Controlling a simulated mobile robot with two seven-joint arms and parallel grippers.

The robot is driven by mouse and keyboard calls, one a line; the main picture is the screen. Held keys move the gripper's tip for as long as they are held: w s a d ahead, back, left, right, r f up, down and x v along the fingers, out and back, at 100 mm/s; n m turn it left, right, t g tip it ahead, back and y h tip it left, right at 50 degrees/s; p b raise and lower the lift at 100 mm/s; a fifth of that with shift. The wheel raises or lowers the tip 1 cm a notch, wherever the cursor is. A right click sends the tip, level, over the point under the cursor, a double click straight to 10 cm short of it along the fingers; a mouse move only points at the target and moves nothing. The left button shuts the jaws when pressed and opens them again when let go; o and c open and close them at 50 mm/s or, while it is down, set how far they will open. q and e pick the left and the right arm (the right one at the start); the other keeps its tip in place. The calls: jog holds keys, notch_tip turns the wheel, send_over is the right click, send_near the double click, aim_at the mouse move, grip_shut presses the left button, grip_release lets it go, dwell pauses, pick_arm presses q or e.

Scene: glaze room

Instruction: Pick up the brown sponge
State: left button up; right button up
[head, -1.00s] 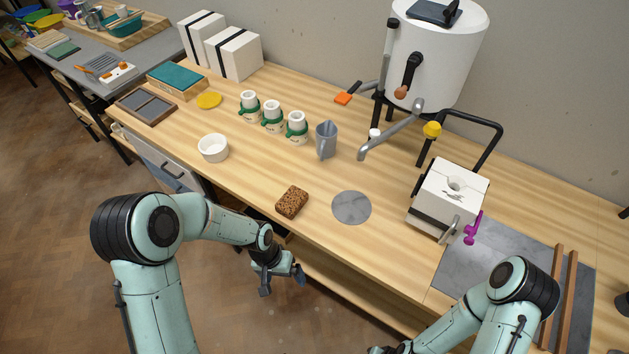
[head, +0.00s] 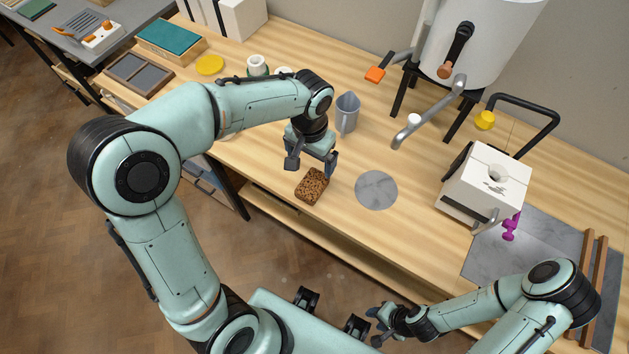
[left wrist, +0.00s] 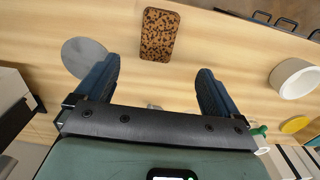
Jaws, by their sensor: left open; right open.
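The brown sponge (head: 312,186), speckled with dark spots, lies flat near the front edge of the wooden table. My left gripper (head: 311,166) is open and empty above the table, just behind the sponge, fingers pointing down. In the left wrist view the sponge (left wrist: 159,35) lies ahead of the open left gripper (left wrist: 157,75), in line with the gap between its fingers and not touching them. My right gripper (head: 375,325) is open and empty, low in front of the table, away from the sponge.
A grey disc (head: 376,190) lies right of the sponge. A grey jug (head: 347,113) stands behind my left gripper. A white bowl (left wrist: 295,78) shows in the left wrist view; my left arm mostly covers it in the head view. A white block-shaped mould (head: 484,186) stands further right.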

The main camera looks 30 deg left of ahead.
aim_at(312, 183)
pick_arm(q)
notch_tip(312, 183, down, 11)
jog(key=shift+d+f+b, duration=0.15)
jog(key=shift+b, duration=0.15)
jog(key=c, duration=1.1)
